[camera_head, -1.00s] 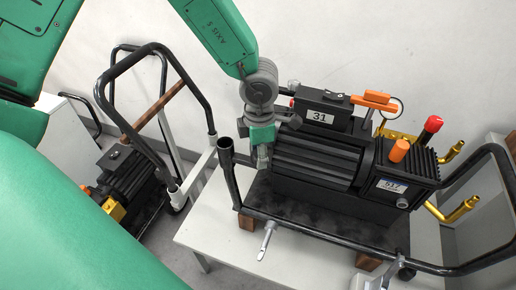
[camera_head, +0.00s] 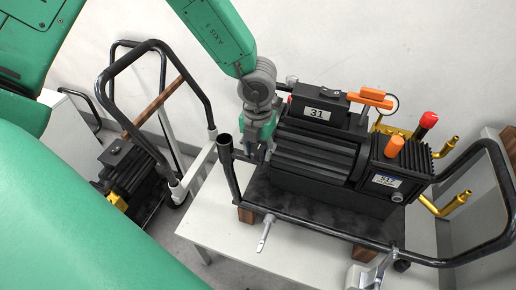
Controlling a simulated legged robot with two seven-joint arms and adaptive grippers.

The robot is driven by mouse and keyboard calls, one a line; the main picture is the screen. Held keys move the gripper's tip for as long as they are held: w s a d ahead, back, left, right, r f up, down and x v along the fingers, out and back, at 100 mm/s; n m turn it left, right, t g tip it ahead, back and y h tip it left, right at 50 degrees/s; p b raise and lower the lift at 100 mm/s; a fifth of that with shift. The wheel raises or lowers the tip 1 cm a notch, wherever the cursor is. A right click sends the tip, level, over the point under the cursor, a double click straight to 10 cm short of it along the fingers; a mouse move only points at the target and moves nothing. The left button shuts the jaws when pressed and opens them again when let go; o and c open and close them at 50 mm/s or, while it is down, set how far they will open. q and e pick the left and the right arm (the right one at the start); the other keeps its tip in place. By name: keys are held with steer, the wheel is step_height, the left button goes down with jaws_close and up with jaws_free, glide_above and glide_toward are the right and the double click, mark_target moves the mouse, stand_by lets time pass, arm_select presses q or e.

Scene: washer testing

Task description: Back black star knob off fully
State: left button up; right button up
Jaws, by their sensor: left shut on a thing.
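My left gripper (camera_head: 261,150) points down at the left end of a black motor-pump unit (camera_head: 315,160). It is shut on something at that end. Its fingers hide what they hold, and I cannot make out a star shape there. The black star knob is not clearly visible; the gripped part may be it. The pump unit carries a "31" label on its top box and a "517" label on its right block. My right gripper is not in view.
The pump sits in a black tubular frame (camera_head: 330,234) on a white table (camera_head: 215,225). Metal levers (camera_head: 265,232) stick out at the front. An orange handle (camera_head: 371,97), a red cap (camera_head: 428,120) and brass pipes (camera_head: 445,205) stand right. A second cart (camera_head: 150,45) is at left.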

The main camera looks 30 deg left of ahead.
arm_select(q)
steer(key=n, duration=0.4)
steer(key=shift+w+r+n, duration=0.15)
steer(key=shift+w+n, duration=0.15)
steer(key=n+b, duration=0.1)
steer(key=n, duration=0.3)
steer(key=shift+n, duration=0.3)
steer(key=n+b, duration=0.2)
steer(key=n, duration=0.2)
steer(key=shift+n+b, duration=0.65)
steer(key=shift+n, duration=1.75)
steer(key=o, duration=1)
steer(key=shift+o, duration=0.7)
steer(key=shift+s, duration=0.1)
